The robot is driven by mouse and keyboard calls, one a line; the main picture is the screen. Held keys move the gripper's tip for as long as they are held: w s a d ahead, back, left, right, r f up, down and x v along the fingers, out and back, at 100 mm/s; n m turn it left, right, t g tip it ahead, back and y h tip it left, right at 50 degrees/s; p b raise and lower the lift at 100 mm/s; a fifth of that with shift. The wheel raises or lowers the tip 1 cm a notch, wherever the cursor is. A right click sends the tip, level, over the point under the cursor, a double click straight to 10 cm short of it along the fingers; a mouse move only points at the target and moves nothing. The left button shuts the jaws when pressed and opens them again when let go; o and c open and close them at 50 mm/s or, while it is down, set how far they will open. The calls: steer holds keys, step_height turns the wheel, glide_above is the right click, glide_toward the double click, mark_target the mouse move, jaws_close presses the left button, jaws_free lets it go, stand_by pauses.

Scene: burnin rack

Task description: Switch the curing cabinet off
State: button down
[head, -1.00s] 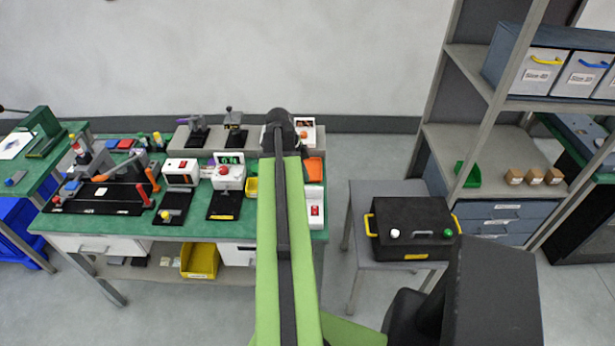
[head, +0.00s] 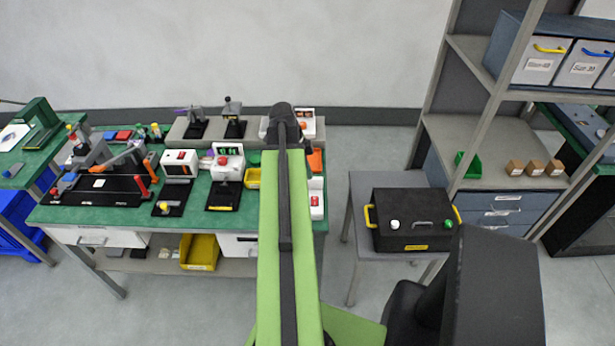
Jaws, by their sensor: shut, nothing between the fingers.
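No label that I can read names the curing cabinet, so I cannot tell for sure which unit it is. White units with red controls stand on the green bench: a box with a red mark (head: 180,163), a unit with a red knob (head: 228,163), and a narrow unit with a red switch (head: 316,199), partly behind my arm. Another white unit (head: 306,123) stands at the back, partly covered. A black case with white and green knobs and yellow handles (head: 408,228) sits on the grey side table. My green arm reaches over the bench; its fingers are hidden.
The green bench (head: 60,216) also holds black fixtures with levers (head: 97,190) and small bins. A yellow bin (head: 200,252) is on its lower shelf. A grey rack (head: 475,130) with boxes stands right. Floor shows between bench and side table.

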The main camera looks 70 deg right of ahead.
mark_target(315, 198)
steer(key=b+x, duration=0.6)
steer(key=x, duration=0.1)
steer(key=w+b+x, duration=0.1)
steer(key=b+x, duration=0.2)
steer(key=x, duration=0.1)
steer(key=shift+f+b, duration=0.25)
steer(key=shift+b, duration=0.15)
steer(key=shift+f, duration=0.2)
steer(key=shift+w+d+f+b, duration=0.1)
steer(key=shift+f+b, duration=0.15)
steer(key=shift+b, duration=0.2)
steer(key=shift+r, duration=0.1)
steer(key=shift+s+a, duration=0.35)
steer(key=shift+a, duration=0.45)
steer(key=shift+d+r, duration=0.1)
steer(key=shift+r, duration=0.05)
